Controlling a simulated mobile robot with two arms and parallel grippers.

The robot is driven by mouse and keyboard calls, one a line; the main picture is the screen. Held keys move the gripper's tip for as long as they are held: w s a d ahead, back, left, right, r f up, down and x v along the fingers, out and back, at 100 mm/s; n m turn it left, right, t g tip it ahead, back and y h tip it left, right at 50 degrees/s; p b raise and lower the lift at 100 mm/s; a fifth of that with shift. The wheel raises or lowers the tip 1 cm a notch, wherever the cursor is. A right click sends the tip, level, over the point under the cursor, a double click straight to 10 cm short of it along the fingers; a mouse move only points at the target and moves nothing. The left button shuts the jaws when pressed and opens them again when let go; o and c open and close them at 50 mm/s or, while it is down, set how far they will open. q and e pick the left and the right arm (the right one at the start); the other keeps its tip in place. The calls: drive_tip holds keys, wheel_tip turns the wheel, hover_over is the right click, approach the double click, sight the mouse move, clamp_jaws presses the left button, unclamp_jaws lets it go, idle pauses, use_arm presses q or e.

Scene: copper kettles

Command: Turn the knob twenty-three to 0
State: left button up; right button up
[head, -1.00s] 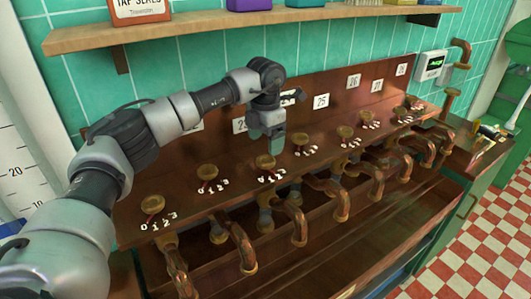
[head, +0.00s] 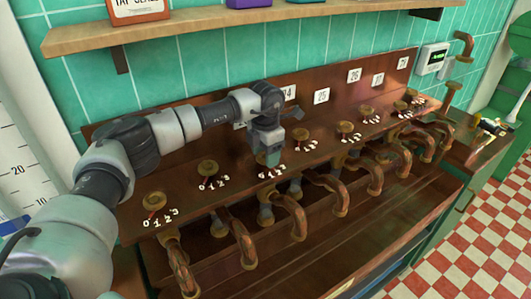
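The bench holds a row of brass knobs, each with digits 0 to 3 painted in front. By the order of the plates, knob twenty-three is the third from the left. My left gripper (head: 268,157) is down over it and hides most of it. Its painted digits (head: 271,173) show just below the fingers, but its pointer is hidden. Plate 23 (head: 239,126) is mostly covered by my arm. I cannot tell whether the fingers are closed on the knob. My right gripper is not in view.
Neighbouring knobs stand close on both sides, at the left (head: 208,167) and right (head: 300,135). Curved copper pipes (head: 293,215) hang in front of the bench. A wooden shelf (head: 250,22) runs above. A small display box (head: 432,59) is on the right wall.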

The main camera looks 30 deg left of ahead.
use_arm(q)
drive_tip(key=shift+c, duration=0.6)
drive_tip(key=shift+m+b, duration=0.3)
drive_tip(key=m+b, duration=0.2)
drive_tip(key=m, duration=0.2)
drive_tip(key=shift+f+m+b, duration=0.1)
drive_tip(key=shift+m+b, duration=0.2)
drive_tip(key=shift+m, duration=0.1)
drive_tip(key=m+b, duration=0.1)
drive_tip(key=m, duration=0.3)
drive_tip(key=shift+w+m+b, duration=0.1)
drive_tip(key=shift+m+b, duration=0.3)
drive_tip(key=shift+m, duration=0.8)
drive_tip(key=shift+r, duration=0.2)
